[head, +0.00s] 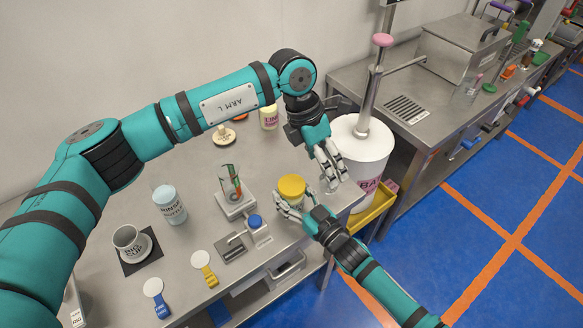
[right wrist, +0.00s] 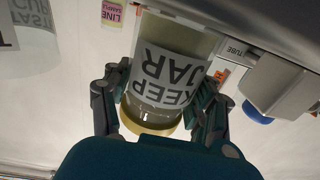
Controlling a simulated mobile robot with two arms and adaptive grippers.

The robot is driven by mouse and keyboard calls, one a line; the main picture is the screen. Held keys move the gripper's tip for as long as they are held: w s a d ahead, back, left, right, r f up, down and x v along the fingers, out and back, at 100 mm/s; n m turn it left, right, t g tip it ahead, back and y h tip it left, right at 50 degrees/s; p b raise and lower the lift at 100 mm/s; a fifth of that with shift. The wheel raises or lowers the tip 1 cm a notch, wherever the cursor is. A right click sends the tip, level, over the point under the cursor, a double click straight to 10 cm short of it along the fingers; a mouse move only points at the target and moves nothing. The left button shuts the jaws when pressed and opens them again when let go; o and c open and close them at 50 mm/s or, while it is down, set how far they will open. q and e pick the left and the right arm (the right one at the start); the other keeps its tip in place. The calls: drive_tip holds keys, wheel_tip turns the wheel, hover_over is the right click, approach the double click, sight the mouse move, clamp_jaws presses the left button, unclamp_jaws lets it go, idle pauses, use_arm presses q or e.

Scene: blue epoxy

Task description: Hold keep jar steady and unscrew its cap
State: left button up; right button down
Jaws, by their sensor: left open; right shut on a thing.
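The keep jar stands on the steel bench with its yellow cap (head: 291,183) on top in the head view. In the right wrist view the clear keep jar (right wrist: 168,78) appears inverted, its printed label facing me and the yellow cap (right wrist: 148,128) towards the bottom. My right gripper (head: 290,207) is shut on the jar, its fingers on both sides of the body below the cap. My left gripper (head: 331,178) is open and empty, pointing down to the right of the jar, apart from the cap. The jar's lower body is mostly hidden in the head view.
A large white bucket (head: 365,150) stands close behind my left gripper. A scale with a beaker (head: 231,185) and a blue-topped device (head: 256,226) are left of the jar. A rinse jar (head: 169,206), a cup (head: 129,240) and two tags lie further left.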

use_arm(q)
drive_tip(key=d+r+h, duration=1.1)
drive_tip(key=d+r, duration=0.3)
drive_tip(key=r, duration=0.1)
drive_tip(key=w+r+n+t+h, duration=0.4)
drive_tip(key=w+r+n+t, duration=0.25)
drive_tip(key=w+r, duration=0.2)
drive_tip(key=w+a+f+n+t+y, duration=0.1)
drive_tip(key=w+a+n+t+y, duration=0.3)
drive_tip(key=w+n+t, duration=0.25)
drive_tip(key=w+a+f+n+t+y, duration=0.2)
drive_tip(key=w+a+f+n+y, duration=0.2)
drive_tip(key=a+f+y, duration=0.15)
drive_tip(key=m+g+y, duration=0.2)
drive_tip(key=g+y, duration=0.7)
drive_tip(key=g, duration=0.5)
hover_over(292, 184)
drive_tip(key=f, duration=1.8)
drive_tip(key=shift+w+d+f, duration=0.1)
drive_tip(key=shift+w, duration=0.2)
drive_tip(key=shift+s+f, duration=0.1)
drive_tip(key=shift+s, duration=0.2)
drive_tip(key=shift+s+f, duration=0.1)
drive_tip(key=shift+f, duration=3.8)
